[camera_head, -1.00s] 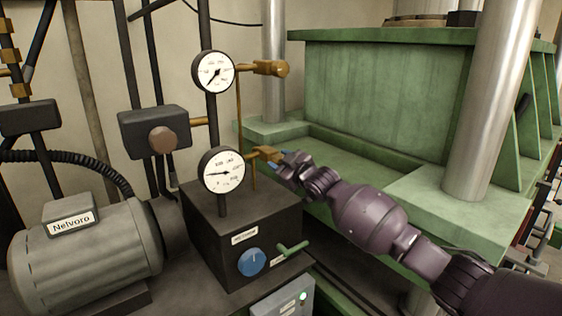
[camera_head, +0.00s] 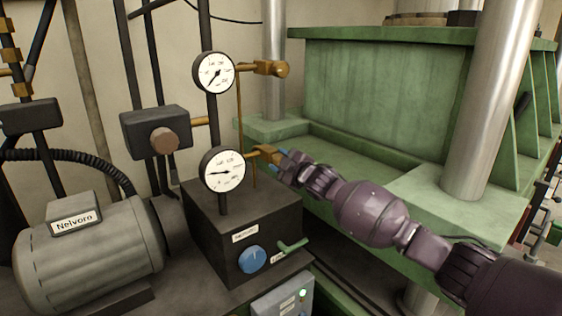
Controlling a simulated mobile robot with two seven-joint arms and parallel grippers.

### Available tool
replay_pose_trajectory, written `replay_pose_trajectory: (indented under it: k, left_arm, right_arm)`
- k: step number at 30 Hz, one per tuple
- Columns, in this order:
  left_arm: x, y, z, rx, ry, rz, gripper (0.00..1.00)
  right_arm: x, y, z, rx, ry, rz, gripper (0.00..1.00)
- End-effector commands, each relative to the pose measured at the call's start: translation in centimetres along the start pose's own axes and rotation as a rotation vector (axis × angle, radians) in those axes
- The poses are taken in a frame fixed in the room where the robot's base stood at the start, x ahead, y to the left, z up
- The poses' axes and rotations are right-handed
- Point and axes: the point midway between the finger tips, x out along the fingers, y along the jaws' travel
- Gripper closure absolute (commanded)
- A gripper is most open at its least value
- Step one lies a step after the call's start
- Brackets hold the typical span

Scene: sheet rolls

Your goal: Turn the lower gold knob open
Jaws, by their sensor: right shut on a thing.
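The lower gold knob (camera_head: 268,153) is on a short brass fitting to the right of the lower pressure gauge (camera_head: 222,171). My right gripper (camera_head: 284,163) reaches in from the right and is shut on the knob, hiding most of it. The upper gold knob (camera_head: 283,69) sits beside the upper gauge (camera_head: 214,72), and nothing touches it. The needle of the lower gauge points to the left. My left gripper is not in view.
Below the gauges stands a dark box with a blue dial (camera_head: 252,259) and a green lever (camera_head: 292,246). A grey motor (camera_head: 88,255) is at the left. The green press frame (camera_head: 375,100) and a steel column (camera_head: 490,100) stand behind and beside my right arm.

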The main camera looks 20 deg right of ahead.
Motion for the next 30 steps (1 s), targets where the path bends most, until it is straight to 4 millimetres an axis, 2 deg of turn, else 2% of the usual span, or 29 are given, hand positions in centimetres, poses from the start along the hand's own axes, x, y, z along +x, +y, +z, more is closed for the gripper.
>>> replay_pose_trajectory:
  k: [7,8,12,23,30]
  left_arm:
    - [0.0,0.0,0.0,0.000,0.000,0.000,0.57]
    - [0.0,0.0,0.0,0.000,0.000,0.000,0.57]
    - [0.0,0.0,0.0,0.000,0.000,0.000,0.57]
    - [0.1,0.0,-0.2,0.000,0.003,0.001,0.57]
    - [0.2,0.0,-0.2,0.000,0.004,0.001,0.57]
  right_arm:
    - [0.0,0.0,0.0,-0.003,0.000,0.000,0.79]
    - [0.0,0.0,0.0,-0.003,0.000,0.000,0.51]
    - [0.0,0.0,0.0,-0.002,0.000,0.000,0.30]
    - [-0.3,0.0,0.0,-0.001,0.000,0.000,0.30]
    - [-2.9,-0.1,0.1,-0.002,0.000,-0.001,0.30]
